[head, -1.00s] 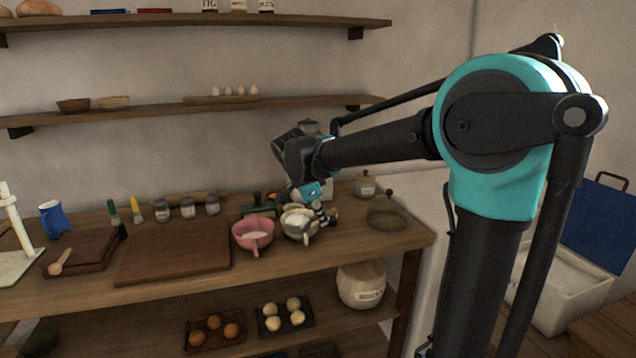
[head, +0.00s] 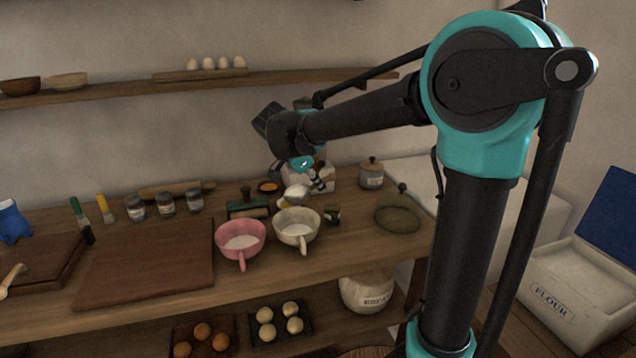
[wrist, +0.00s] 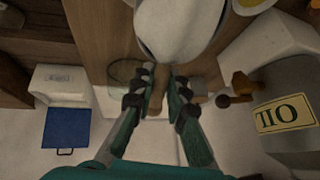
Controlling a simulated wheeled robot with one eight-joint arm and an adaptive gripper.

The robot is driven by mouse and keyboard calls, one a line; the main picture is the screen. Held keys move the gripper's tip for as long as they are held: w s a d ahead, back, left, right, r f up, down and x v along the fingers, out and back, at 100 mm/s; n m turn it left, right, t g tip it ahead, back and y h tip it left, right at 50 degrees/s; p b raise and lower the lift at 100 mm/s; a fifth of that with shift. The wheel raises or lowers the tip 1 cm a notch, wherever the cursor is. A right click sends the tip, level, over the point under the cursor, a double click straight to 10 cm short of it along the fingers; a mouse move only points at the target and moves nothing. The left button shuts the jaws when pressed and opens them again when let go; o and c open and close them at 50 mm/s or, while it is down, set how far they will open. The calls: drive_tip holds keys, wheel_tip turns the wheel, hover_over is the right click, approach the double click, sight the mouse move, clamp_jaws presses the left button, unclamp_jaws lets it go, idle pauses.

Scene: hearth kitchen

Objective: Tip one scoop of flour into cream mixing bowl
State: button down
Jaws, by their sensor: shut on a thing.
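My gripper (wrist: 160,88) is shut on the brown handle of a scoop (wrist: 157,97). The scoop's pale, rounded head (wrist: 180,28) fills the top of the wrist view. In the head view, my gripper (head: 318,182) and the white-looking scoop (head: 297,192) are just behind and above the cream mixing bowl (head: 303,241), not clearly over it. I cannot tell whether the white in the scoop is flour. The cream bowl stands upright on the counter, handle toward the front, with a pale inside. The flour bin (head: 565,300) stands open at the right; its blue lid is raised.
A pink bowl (head: 241,228) with pale contents stands directly left of the cream bowl. A round sieve (head: 397,219) and a lidded jar (head: 371,174) are to the right. An oil canister (wrist: 290,115) is close by in the wrist view. A cutting board (head: 150,262) lies left.

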drive_tip(key=t+h, duration=0.1)
drive_tip(key=h, duration=0.2)
drive_tip(key=shift+w, duration=0.1)
drive_tip(key=h, duration=0.1)
drive_tip(key=a+t+h, duration=0.1)
drive_tip(key=h, duration=0.1)
drive_tip(key=s+a+n+t+h, duration=0.1)
drive_tip(key=h, duration=0.1)
drive_tip(key=shift+a+r, duration=0.15)
drive_tip(key=shift+r, duration=0.15)
drive_tip(key=shift+s+a+r+t+h, duration=0.15)
drive_tip(key=shift+a+t+h, duration=0.1)
drive_tip(key=shift+t+h, duration=0.2)
drive_tip(key=shift+s+a+r+t+h, duration=0.15)
drive_tip(key=shift+a+t+h, duration=0.15)
drive_tip(key=shift+h, duration=0.25)
drive_tip(key=shift+w, duration=0.15)
